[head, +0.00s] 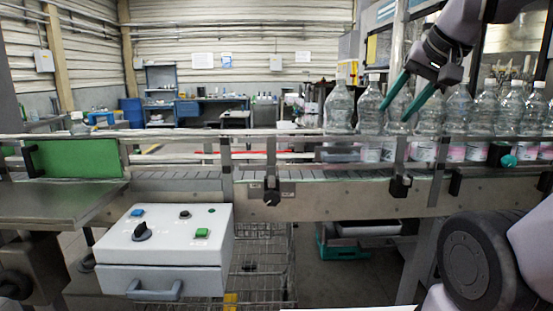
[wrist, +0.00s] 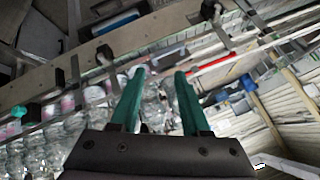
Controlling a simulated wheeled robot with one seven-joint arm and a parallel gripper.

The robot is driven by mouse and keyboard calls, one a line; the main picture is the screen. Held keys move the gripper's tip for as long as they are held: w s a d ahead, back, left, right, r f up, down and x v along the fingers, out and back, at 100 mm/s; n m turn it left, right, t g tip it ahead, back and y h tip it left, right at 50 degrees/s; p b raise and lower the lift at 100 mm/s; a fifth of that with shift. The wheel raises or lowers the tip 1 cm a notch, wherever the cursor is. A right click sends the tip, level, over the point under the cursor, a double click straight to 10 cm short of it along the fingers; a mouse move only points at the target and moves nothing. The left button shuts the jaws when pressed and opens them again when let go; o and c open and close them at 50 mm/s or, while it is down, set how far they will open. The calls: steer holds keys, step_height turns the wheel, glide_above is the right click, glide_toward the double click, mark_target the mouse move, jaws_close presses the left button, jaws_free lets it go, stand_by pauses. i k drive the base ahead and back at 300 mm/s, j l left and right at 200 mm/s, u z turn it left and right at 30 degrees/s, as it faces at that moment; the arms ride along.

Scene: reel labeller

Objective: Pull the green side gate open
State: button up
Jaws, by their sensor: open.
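The green side gate (head: 75,158) is a flat green panel at the left end of the conveyor in the head view, standing upright beside the metal side table. It looks closed along the conveyor's side, but I cannot tell for sure. My gripper (head: 402,108) is at the upper right of the head view, in front of the clear bottles and far from the gate. Its two green fingers are apart and empty. In the wrist view my gripper (wrist: 158,75) points over the conveyor line, and the gate cannot be made out there.
Clear bottles with pink labels (head: 430,115) stand in a row on the conveyor (head: 310,190) at right. A control box (head: 165,250) with a drawer-like handle stands front left. The metal side table (head: 60,200) is left of it. Guide rails run along the belt; its middle-left stretch is empty.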

mark_target(66, 158)
steer(key=u, duration=1.65)
steer(key=i+j, duration=0.15)
steer(key=j, duration=0.25)
steer(key=i+j+u, duration=0.1)
steer(key=j, duration=0.3)
steer(key=i+j, duration=0.15)
steer(key=j, duration=0.25)
steer(key=i+j, duration=0.15)
steer(key=j, duration=0.2)
steer(key=u, duration=0.05)
